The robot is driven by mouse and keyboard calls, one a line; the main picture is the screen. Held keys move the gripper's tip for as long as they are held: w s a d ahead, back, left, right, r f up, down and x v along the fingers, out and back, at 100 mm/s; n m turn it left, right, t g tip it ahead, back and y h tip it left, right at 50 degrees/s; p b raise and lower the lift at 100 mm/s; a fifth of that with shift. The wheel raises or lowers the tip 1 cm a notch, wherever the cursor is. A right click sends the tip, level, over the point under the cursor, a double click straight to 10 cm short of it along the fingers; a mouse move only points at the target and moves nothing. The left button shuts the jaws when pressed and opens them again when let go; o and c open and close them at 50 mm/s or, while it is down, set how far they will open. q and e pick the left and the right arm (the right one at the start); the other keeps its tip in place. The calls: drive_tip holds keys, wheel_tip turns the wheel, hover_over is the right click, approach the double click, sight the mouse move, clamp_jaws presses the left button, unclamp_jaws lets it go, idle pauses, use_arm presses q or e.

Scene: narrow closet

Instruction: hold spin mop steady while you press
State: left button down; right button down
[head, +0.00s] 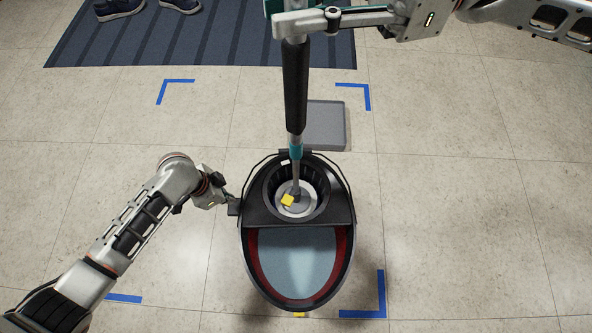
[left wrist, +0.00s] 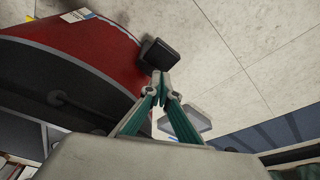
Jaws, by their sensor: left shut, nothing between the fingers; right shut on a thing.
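The spin mop (head: 295,85) stands nearly upright with its lower end in the round spin basket (head: 322,190) of the bucket (head: 343,262). The bucket is dark with a red inner wall and pale water in front. My right gripper (head: 300,20) is shut on the mop handle near its top. My left gripper (head: 222,197) is shut and empty beside the bucket's left rim, close to a black side tab (head: 234,206). In the left wrist view its fingertips (left wrist: 160,84) meet just short of that black tab (left wrist: 160,54); contact cannot be told. The bucket's red side (left wrist: 85,42) fills the upper left.
A grey flat block (head: 327,125) lies on the floor behind the bucket. Blue tape corners (head: 368,97) mark the floor around it. A dark striped mat (head: 200,38) with a pair of shoes (head: 118,9) is at the back. Tiled floor to the right is clear.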

drive_tip(key=c, duration=1.9)
unclamp_jaws()
drive_tip(key=v, duration=1.2)
drive_tip(key=shift+d, duration=0.1)
